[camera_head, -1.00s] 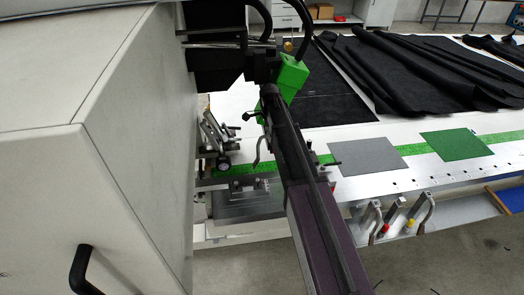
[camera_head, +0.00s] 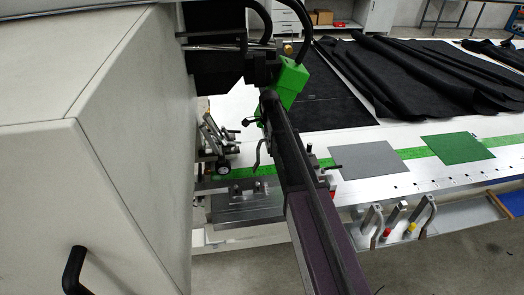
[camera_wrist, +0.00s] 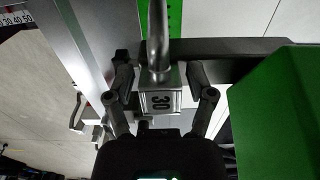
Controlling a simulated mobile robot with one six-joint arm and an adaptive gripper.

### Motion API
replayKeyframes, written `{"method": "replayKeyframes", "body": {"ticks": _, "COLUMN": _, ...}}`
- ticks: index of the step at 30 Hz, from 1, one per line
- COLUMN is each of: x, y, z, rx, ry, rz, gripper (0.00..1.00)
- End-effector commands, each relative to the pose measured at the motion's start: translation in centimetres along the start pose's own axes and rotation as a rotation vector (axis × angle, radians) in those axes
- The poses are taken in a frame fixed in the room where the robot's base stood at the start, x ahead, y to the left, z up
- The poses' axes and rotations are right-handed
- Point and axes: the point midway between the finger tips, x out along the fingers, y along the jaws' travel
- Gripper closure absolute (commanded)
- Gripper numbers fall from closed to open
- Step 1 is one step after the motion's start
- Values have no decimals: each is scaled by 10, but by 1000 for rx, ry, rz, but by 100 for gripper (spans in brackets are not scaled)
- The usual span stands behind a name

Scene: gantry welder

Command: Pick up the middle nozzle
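In the wrist view a metal nozzle marked 30 (camera_wrist: 161,101), with a pipe rising from its block, sits between the fingers of my gripper (camera_wrist: 161,82). The fingers lie close on both sides of the block and look shut on it. The fingertip contact is dark and partly hidden. In the head view I cannot make out my gripper. A rack at the table's front edge shows a left nozzle (camera_head: 377,227) and a right nozzle (camera_head: 429,213) with bent pipes. A grey block (camera_head: 396,211) stands between them; no pipe shows clearly on it.
A green box (camera_wrist: 274,110) is close at the right of the wrist view. In the head view a large pale cabinet (camera_head: 90,130) fills the left and a dark beam (camera_head: 320,225) crosses the middle. The table holds grey (camera_head: 367,160) and green sheets (camera_head: 457,149).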

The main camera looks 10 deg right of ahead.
Motion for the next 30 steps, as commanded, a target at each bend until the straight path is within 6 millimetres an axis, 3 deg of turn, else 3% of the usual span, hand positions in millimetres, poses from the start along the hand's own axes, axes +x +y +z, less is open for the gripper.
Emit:
{"method": "replayKeyframes", "body": {"ticks": 1, "x": 0, "y": 0, "z": 0, "rx": 0, "ry": 0, "rz": 0, "gripper": 62}}
{"method": "replayKeyframes", "body": {"ticks": 5, "x": 0, "y": 0, "z": 0, "rx": 0, "ry": 0, "rz": 0, "gripper": 100}}
{"method": "replayKeyframes", "body": {"ticks": 20, "x": -4, "y": 0, "z": 0, "rx": 1, "ry": 0, "rz": 0, "gripper": 100}}
{"method": "replayKeyframes", "body": {"ticks": 30, "x": -26, "y": 0, "z": -1, "rx": 1, "ry": 1, "rz": 0, "gripper": 100}}
